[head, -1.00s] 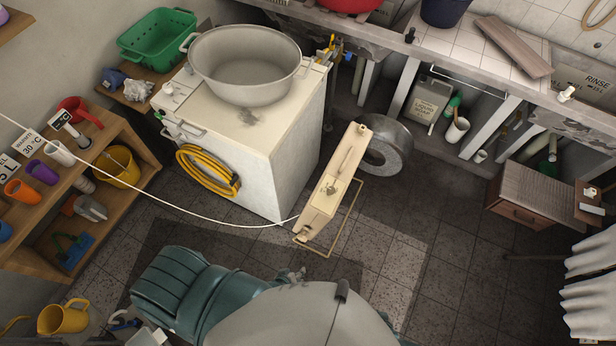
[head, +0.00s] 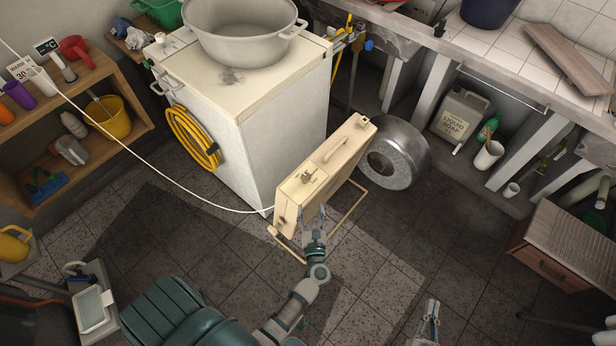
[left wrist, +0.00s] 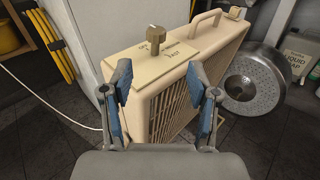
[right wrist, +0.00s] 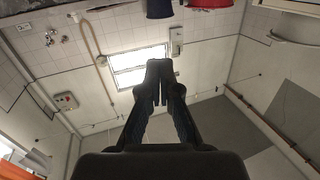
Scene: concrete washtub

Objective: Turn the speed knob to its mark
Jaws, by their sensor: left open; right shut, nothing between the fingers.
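The speed knob (left wrist: 156,42) is a brownish knob standing on a cream plate with printed lettering, on top of a cream box fan (left wrist: 172,85) with a grille. In the head view the knob (head: 307,176) sits on the near end of the fan's top (head: 345,145). My left gripper (left wrist: 158,78) is open, its blue-padded fingers apart and empty. The knob shows beyond and between the fingertips, not touched. In the head view the left gripper (head: 314,216) is at the fan's near side. My right gripper (head: 431,308) is shut and empty, low in the head view, away from the fan.
A white washing machine (head: 262,135) with a grey tub on top stands left of the fan. A metal drum (head: 398,155) lies behind it. A white cord (head: 150,152) runs to the fan's near end.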

